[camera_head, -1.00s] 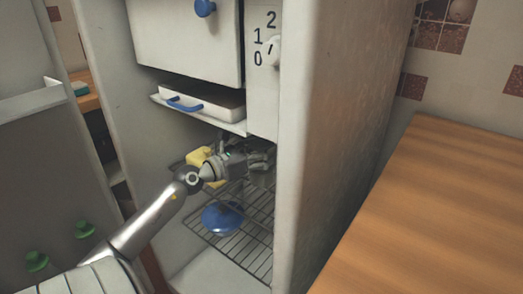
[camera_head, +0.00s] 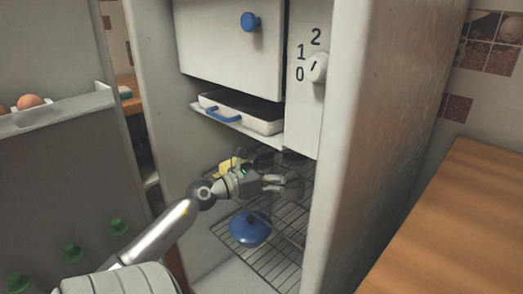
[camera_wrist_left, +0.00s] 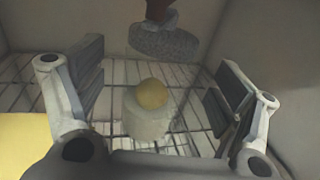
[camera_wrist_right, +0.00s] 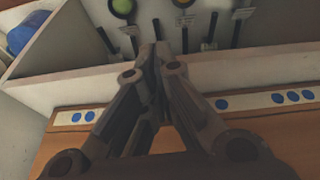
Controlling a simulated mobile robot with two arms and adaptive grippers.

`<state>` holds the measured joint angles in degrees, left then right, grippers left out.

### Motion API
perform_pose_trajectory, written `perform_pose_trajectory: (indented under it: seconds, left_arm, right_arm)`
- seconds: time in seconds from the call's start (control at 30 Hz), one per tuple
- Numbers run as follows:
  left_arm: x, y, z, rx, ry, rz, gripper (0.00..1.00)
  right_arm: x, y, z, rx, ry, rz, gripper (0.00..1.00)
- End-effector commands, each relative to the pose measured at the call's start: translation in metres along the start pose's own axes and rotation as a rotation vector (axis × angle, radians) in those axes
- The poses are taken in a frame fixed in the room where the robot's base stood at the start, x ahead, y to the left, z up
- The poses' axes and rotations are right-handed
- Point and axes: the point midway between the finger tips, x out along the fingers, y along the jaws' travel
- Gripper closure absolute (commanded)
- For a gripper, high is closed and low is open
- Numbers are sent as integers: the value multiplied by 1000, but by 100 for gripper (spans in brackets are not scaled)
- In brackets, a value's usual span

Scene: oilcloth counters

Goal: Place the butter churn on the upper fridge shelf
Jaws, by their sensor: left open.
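The fridge stands open, with a wire shelf (camera_head: 262,262) inside below the white drawer. My left gripper (camera_head: 283,182) is inside the fridge above the wire shelf, open. In the left wrist view, a pale cylinder with a yellow round top (camera_wrist_left: 148,110) stands on the rack between the open fingers (camera_wrist_left: 150,95), apart from them. Beyond it is a grey oval thing with a brown upper part (camera_wrist_left: 140,38). I cannot tell which thing, if any, is the butter churn. My right gripper (camera_wrist_right: 165,55) looks shut and empty in the right wrist view.
A blue round lidded thing (camera_head: 250,228) and a yellow block (camera_head: 228,166) are in the fridge. A white tray (camera_head: 245,112) sits above. The door (camera_head: 60,150) holds an egg (camera_head: 30,101) and green-capped bottles (camera_head: 72,252). A wooden counter (camera_head: 455,225) is at right.

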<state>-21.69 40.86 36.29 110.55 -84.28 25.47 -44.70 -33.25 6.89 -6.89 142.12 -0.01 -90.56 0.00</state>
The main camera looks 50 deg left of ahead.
Motion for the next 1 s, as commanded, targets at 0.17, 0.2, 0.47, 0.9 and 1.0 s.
perform_pose_trajectory:
  seconds: [0.17, 0.2, 0.47, 0.9, 1.0]
  left_arm:
    - [-37, 0, -1, -3, 1, 3, 13]
    - [-44, 0, -1, -2, 1, 2, 13]
    - [-68, 0, 0, 0, -1, 0, 13]
    - [-68, -3, 2, -39, -25, 7, 13]
    - [-65, -10, 6, -162, -93, 28, 13]
  right_arm:
    - [0, 0, 0, 0, 0, 0, 100]
    - [0, 0, 0, 0, 0, 0, 100]
    - [1, 0, 0, 0, 0, 0, 100]
    - [1, 0, 0, 0, 1, 1, 100]
    - [1, 0, -1, 0, 2, 1, 100]
